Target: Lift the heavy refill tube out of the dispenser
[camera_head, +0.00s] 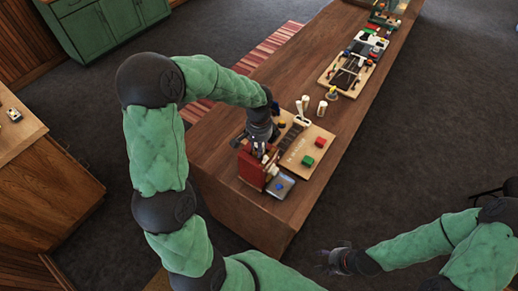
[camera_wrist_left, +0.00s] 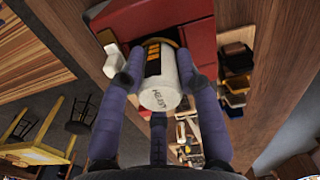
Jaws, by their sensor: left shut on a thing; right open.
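The red dispenser (camera_head: 250,168) stands at the near left end of the long wooden counter. My left gripper (camera_head: 262,150) is at its top. In the left wrist view the dispenser (camera_wrist_left: 195,22) fills the top, and the purple fingers of my left gripper (camera_wrist_left: 162,80) are shut around a white refill tube (camera_wrist_left: 160,95). The tube has a black and orange band, and dark writing on its end. I cannot tell whether its far end is still inside the dispenser. My right gripper (camera_head: 335,260) is open and empty, off the counter at lower right.
A light board (camera_head: 302,155) beside the dispenser carries a green block (camera_head: 320,142) and a red block (camera_head: 307,161). A grey box with a blue top (camera_head: 280,186) stands in front. White bottles (camera_head: 322,107) stand behind. Further trays line the counter (camera_head: 345,125).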

